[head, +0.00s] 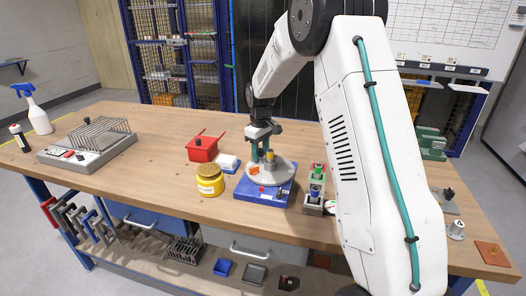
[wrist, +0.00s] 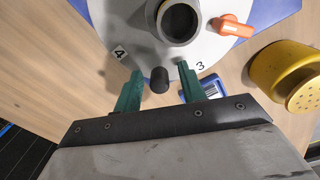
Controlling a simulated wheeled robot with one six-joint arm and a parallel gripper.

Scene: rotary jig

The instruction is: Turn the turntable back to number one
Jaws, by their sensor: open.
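The turntable is a round light-grey disc (head: 287,176) on a blue square base (head: 262,192), near the bench front. In the wrist view the disc (wrist: 120,18) shows number labels 4 (wrist: 119,52) and 3 (wrist: 200,66) near its rim. A dark upright peg (wrist: 159,80) stands at the rim between them. My gripper (wrist: 160,82) is open, its green fingers on either side of the peg; I cannot tell whether either touches it. An orange piece (wrist: 232,27) and a grey hub (wrist: 180,22) are on the disc. Number one is not visible.
A yellow tub (head: 210,182) stands close left of the turntable, with a red bin (head: 202,149) behind it. A small fixture (head: 314,190) stands close right. A grey rack (head: 88,145) and spray bottle (head: 38,115) are further left. Bench between rack and tub is clear.

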